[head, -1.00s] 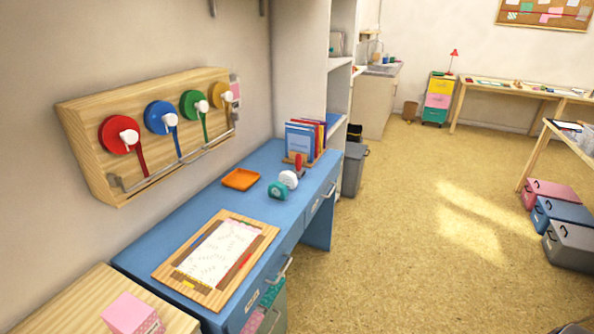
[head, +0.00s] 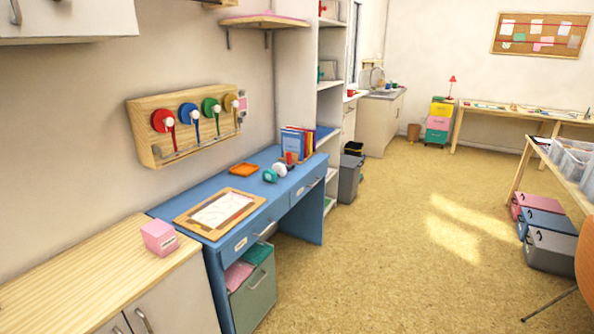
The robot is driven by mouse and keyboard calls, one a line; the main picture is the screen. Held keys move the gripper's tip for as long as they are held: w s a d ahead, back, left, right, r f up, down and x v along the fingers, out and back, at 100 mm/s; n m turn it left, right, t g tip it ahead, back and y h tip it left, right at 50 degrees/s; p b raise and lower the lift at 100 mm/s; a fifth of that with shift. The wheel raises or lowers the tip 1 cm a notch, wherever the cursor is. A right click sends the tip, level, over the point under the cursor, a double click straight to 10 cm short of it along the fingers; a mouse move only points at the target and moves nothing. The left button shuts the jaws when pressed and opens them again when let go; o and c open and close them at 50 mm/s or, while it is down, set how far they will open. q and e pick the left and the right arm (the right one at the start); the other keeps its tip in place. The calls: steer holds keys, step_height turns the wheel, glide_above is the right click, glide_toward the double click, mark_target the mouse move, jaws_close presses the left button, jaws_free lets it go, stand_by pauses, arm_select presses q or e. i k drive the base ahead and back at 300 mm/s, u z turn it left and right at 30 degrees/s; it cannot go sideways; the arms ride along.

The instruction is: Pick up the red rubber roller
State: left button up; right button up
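A small upright red item (head: 289,158) stands on the blue desk (head: 262,210), in front of the books. It is too small to tell for sure whether it is the red rubber roller. A white round object (head: 281,169) and a green-and-white round object (head: 270,176) lie close in front of it. A red disc with a white knob and a hanging red strip (head: 163,120) is on the wooden wall rack (head: 146,150). Neither of my grippers is in view.
A wooden-topped cabinet (head: 90,270) with a pink box (head: 159,238) stands nearer. The floor (head: 400,240) to the right is open; boxes (head: 549,252) lie farther right.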

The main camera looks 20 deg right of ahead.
mark_target(290, 166)
steer(key=z, duration=0.4)
steer(key=i, duration=0.6)
steer(key=z, duration=0.75)
steer(key=i, duration=1.2)
steer(key=u, duration=0.3)
steer(key=i, duration=0.8)
steer(key=u, duration=1.15)
steer(key=i, duration=0.5)
steer(key=u, duration=0.45)
